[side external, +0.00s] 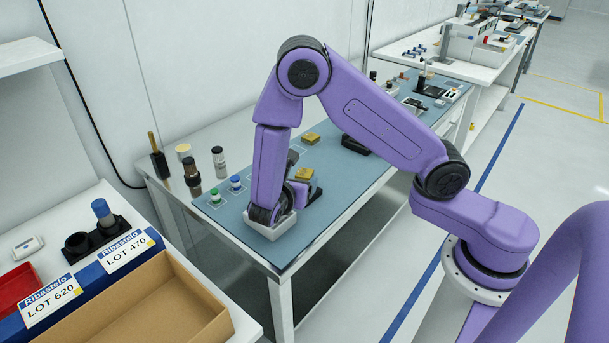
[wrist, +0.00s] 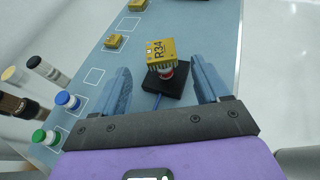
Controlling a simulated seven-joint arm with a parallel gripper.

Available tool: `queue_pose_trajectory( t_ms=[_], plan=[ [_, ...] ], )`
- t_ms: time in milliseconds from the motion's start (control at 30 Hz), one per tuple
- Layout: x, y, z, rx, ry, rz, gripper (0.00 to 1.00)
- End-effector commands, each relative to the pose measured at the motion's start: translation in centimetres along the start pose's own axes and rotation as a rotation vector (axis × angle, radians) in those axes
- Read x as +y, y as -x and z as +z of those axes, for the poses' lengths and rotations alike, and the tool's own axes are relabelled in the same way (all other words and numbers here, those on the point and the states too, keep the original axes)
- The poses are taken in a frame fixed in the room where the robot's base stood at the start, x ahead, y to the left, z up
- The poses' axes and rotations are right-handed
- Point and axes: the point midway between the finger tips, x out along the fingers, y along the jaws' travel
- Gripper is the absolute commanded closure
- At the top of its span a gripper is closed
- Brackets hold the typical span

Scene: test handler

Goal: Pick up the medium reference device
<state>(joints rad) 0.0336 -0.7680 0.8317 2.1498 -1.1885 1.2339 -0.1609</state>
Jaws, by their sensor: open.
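Several yellow blocks that look like the devices show in the wrist view. The nearest, a block marked R34 (wrist: 160,53), sits on a small red-and-white post above a black base (wrist: 168,85). A smaller yellow block (wrist: 115,41) lies on the mat to its left, and another (wrist: 138,5) is cut by the top edge. I cannot tell from labels which is the medium one. My gripper (wrist: 161,66) is open, its two blue-grey fingers apart on either side of the R34 block and its base. In the side view, a yellow block (side external: 304,174) shows beside my wrist and another (side external: 311,139) farther back.
A blue-topped cap (wrist: 67,99) and a green-topped cap (wrist: 42,137) stand left on the mat (wrist: 215,25). Dark and pale cylinders (side external: 192,178) stand at the bench's left end. A black block (side external: 354,146) lies farther along. Mat is clear around the outlined squares.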

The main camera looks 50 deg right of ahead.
Motion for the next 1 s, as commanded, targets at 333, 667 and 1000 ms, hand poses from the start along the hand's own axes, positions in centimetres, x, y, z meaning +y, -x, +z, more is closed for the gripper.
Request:
queue_pose_trajectory(
  t_ms=[333, 667, 1000],
  plan=[
    [-0.2, -3.5, -0.1, 0.000, -0.001, -0.001, 0.26],
    [-0.2, -3.5, -0.1, 0.001, -0.001, 0.000, 0.68],
    [-0.2, -3.5, 0.0, 0.000, -0.001, 0.000, 0.91]
  ],
)
